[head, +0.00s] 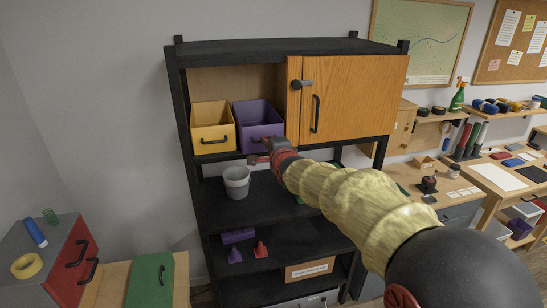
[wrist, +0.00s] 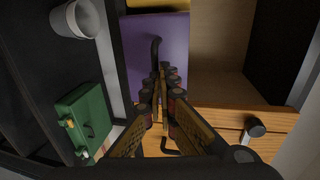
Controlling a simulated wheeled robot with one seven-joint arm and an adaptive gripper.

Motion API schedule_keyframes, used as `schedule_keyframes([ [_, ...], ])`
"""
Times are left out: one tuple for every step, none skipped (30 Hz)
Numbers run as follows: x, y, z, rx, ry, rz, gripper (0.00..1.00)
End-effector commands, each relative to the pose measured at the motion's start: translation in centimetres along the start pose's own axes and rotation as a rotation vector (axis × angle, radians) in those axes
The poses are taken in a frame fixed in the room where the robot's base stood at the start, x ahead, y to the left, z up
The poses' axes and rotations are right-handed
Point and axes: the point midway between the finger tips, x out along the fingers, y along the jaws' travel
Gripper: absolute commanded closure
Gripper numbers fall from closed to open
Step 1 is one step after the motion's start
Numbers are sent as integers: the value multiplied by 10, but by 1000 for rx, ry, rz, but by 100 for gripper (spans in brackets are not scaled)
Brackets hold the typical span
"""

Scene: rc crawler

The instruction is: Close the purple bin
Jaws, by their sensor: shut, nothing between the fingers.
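The purple bin (head: 258,112) is on the upper shelf of a black rack, beside a yellow bin. Its open top and inside show, and a dark handle (head: 264,139) is on its front. How far it stands out from the shelf is hard to tell. My gripper (head: 257,159) is shut and empty, just below the handle in the head view. In the wrist view the closed fingers (wrist: 164,68) point at the bin's purple front (wrist: 172,45), beside the handle (wrist: 154,48) and partly covering it. I cannot tell whether they touch.
The yellow bin (head: 212,124) stands to the left. A wooden door (head: 355,95) with a dark handle covers the right of the upper shelf. A pale bucket (head: 236,182) is on the shelf below, where a green case (wrist: 84,118) also shows in the wrist view.

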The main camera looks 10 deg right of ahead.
Motion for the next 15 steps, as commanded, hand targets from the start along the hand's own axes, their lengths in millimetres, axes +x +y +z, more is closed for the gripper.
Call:
schedule_keyframes([
  [9,0,0,0,0,1,100],
  [14,-1,0,0,0,1,100],
  [18,-2,0,0,0,1,100],
  [22,-4,0,0,0,0,100],
  [25,-4,0,0,0,0,100],
  [28,-6,0,0,0,-1,100],
  [30,-6,0,0,0,-1,100],
  [32,-6,0,0,0,0,100],
  [35,-7,0,0,0,0,100],
  [36,-7,0,0,0,0,100],
  [37,-8,0,0,0,0,100],
  [38,-8,0,0,0,0,100],
  [38,-8,0,0,0,-1,100],
  [39,-8,0,0,0,-1,100],
  [39,-9,0,0,0,-1,100],
])
